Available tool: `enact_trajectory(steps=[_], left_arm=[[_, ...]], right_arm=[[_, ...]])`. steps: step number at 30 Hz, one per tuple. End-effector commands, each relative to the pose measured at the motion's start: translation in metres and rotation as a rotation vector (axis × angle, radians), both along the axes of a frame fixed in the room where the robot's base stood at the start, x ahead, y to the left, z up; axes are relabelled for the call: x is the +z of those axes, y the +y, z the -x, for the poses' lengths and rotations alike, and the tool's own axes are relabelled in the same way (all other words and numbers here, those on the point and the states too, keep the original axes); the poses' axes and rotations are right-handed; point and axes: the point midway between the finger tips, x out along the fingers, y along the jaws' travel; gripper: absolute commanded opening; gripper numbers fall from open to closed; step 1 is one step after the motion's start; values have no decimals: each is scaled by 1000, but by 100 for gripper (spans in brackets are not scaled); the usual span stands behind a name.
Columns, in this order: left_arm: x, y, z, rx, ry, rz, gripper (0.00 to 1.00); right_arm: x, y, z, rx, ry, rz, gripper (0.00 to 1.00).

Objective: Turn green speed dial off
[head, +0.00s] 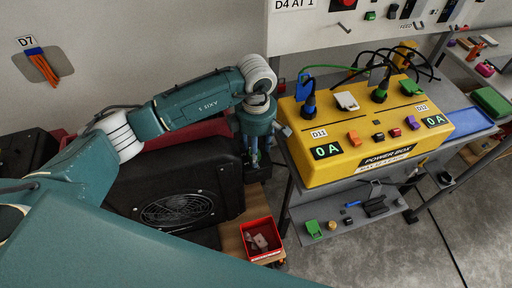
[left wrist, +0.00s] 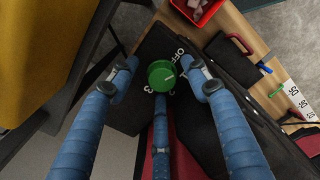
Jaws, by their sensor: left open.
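The green speed dial (left wrist: 161,76) is a round knob on a black panel in the left wrist view, with white lettering that includes "OFF" above it. A pale mark shows on its face; I cannot tell exactly which setting it points at. My left gripper (left wrist: 159,68) is open, its blue fingers spread on either side of the dial and below it in the picture. I cannot tell whether any finger touches the dial. In the head view my left gripper (head: 254,150) points down beside the black fan unit (head: 175,190), and the dial is hidden. My right gripper is not in view.
A yellow power box (head: 325,120) with cables stands on a grey shelf unit right of my gripper. A red bin (head: 246,235) sits on a wooden board below. A white wall is behind. Grey floor (head: 410,255) lies open at the lower right.

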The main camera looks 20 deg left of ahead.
Motion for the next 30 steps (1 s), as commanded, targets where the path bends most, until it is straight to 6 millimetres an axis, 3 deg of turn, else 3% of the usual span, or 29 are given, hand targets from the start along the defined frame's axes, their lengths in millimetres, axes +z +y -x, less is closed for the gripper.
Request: enact_trajectory(steps=[9,16,25,30], left_arm=[[-4,0,0,0,1,-1,48],[-4,0,0,0,1,1,4],[-5,-1,0,23,-1,3,3],[-7,-2,-1,174,-2,4,3]], right_arm=[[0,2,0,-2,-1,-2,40],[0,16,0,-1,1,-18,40],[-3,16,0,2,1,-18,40],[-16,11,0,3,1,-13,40]])
